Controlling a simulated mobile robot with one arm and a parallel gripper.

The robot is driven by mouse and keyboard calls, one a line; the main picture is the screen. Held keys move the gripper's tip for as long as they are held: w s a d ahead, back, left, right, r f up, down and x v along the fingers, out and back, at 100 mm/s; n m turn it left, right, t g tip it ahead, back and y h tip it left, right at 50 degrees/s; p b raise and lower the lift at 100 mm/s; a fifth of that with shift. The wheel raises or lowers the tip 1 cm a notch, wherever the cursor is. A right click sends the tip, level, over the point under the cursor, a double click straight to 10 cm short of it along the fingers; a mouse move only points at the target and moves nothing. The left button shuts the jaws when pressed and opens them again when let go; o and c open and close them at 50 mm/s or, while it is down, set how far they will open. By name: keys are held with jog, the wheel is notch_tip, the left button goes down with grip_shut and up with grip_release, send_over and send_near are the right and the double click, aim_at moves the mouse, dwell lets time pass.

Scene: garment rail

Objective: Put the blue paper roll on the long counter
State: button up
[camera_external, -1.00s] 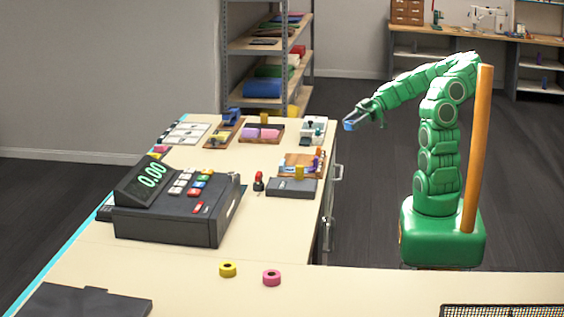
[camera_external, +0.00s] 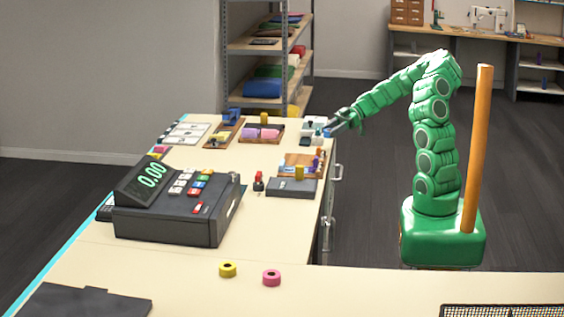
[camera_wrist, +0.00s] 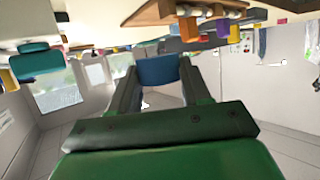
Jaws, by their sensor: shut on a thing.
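My gripper (camera_external: 332,127) is shut on the blue paper roll (camera_wrist: 158,70), which sits between the two fingers in the wrist view. In the external view only a small blue bit of the roll (camera_external: 327,132) shows at the fingertips. The gripper is at the right edge of the long counter (camera_external: 270,218), near its far end. I cannot tell whether the roll touches the counter top.
On the counter, a white-and-grey device (camera_external: 312,128) is close to my gripper, with a wooden tray (camera_external: 303,160) nearer the camera. A cash register (camera_external: 178,205) stands at left.

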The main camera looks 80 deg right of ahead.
aim_at(326, 137)
jog(key=shift+w+d+f, duration=0.3)
jog(key=shift+w+f, duration=0.15)
jog(key=shift+f, duration=0.2)
jog(key=shift+w+d+f, duration=0.35)
jog(key=shift+w+f, duration=0.05)
jog(key=shift+f, duration=0.3)
jog(key=shift+w+d+f, duration=0.3)
jog(key=shift+w+f, duration=0.15)
jog(key=shift+f, duration=0.2)
jog(key=shift+w+f, duration=0.15)
jog(key=shift+f, duration=1.3)
jog(key=shift+f, duration=0.1)
jog(key=o, duration=1)
jog(key=shift+d, duration=0.1)
jog(key=shift+o, duration=0.2)
jog(key=shift+f, duration=0.1)
